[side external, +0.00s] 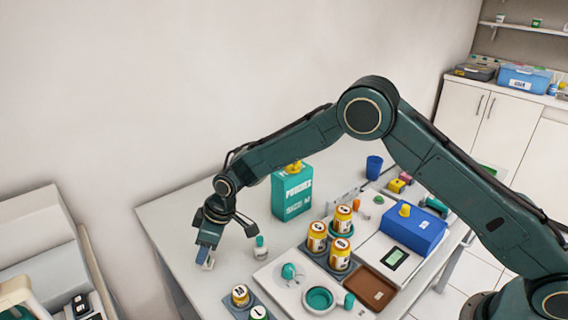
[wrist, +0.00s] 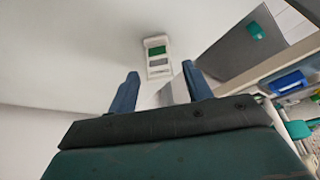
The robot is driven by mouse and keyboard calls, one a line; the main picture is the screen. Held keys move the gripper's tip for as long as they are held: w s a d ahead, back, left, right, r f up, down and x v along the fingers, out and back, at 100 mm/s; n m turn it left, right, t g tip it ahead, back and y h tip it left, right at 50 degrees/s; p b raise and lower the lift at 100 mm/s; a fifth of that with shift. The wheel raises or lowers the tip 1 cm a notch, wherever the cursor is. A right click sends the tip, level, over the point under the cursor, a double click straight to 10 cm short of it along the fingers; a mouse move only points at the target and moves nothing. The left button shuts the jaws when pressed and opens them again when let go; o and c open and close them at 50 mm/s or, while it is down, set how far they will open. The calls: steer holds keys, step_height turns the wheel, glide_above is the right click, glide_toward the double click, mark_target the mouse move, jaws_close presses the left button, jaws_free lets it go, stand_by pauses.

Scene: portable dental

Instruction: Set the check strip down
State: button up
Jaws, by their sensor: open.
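The check strip (wrist: 158,60) is a small white strip with a green patch and a grey patch. In the wrist view it lies just beyond and between the tips of my gripper (wrist: 160,72), whose blue fingers stand apart on either side. In the side view my gripper (side external: 206,258) points down low over the left part of the white table, with a small pale piece of the strip (side external: 208,265) at its fingertips. The fingers partly hide it there, and I cannot tell exactly how it meets the tabletop.
A small white bottle with a green cap (side external: 260,248) stands right of my gripper. A teal box (side external: 292,194) stands behind it. Orange-labelled jars (side external: 340,255), a brown tray (side external: 370,288) and a blue box (side external: 413,230) crowd the right. Table around the gripper is bare.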

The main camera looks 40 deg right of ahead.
steer(key=v, duration=0.8)
steer(key=shift+r, duration=0.35)
steer(key=shift+s, duration=0.1)
steer(key=shift+d, duration=0.1)
steer(key=s+d+r+m+t+h, duration=0.1)
steer(key=s+d+r+m, duration=0.1)
steer(key=s+d+r, duration=0.65)
steer(key=s+d+r+m, duration=0.2)
steer(key=s+d+r, duration=0.5)
steer(key=r, duration=0.3)
steer(key=s+d+m+h, duration=0.1)
steer(key=s+d, duration=0.3)
steer(key=s, duration=0.6)
steer(key=s+d+m+t+h, duration=0.1)
steer(key=s+d+m, duration=0.3)
steer(key=s, duration=0.7)
steer(key=shift+s+d+r, duration=0.2)
steer(key=shift+d, duration=0.15)
